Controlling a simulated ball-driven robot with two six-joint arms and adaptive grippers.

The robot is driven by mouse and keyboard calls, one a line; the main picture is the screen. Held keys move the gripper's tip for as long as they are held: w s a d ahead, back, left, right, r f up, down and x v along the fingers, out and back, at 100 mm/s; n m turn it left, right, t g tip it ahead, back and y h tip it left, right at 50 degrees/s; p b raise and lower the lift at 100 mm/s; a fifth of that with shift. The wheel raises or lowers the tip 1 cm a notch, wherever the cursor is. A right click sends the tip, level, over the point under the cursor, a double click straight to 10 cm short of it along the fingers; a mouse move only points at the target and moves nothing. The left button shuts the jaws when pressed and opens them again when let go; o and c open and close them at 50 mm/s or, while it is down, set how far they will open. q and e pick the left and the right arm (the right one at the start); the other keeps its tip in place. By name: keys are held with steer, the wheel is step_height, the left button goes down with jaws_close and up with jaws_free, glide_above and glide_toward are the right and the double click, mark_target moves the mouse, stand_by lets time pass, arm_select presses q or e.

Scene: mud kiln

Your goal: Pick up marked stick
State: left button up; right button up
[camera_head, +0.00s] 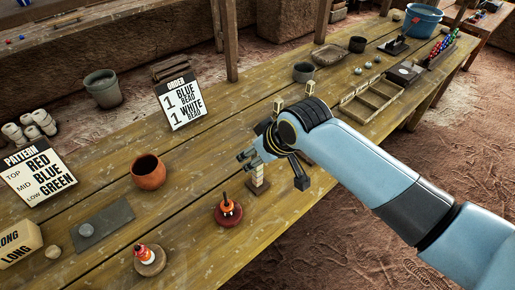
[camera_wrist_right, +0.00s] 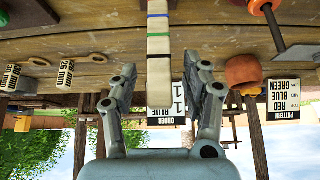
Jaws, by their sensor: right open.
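The marked stick is a pale upright stick with coloured bands. My right gripper (camera_head: 248,160) is open, at the stick's upper part. In the wrist view the fingers (camera_wrist_right: 160,68) are apart, with a gap on each side of the stick. My left gripper is not in view.
An orange clay pot (camera_head: 148,172), an order sign (camera_head: 181,104) and a pattern sign (camera_head: 38,177) stand left on the wooden table. Red-based bead stand (camera_head: 229,213) is in front of the stick. A compartment tray (camera_head: 371,100) lies to the right, beyond my arm.

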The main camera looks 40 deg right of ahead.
steer(key=x, duration=0.3)
steer(key=shift+w+f, duration=0.1)
steer(key=shift+c, duration=0.4)
jaws_close()
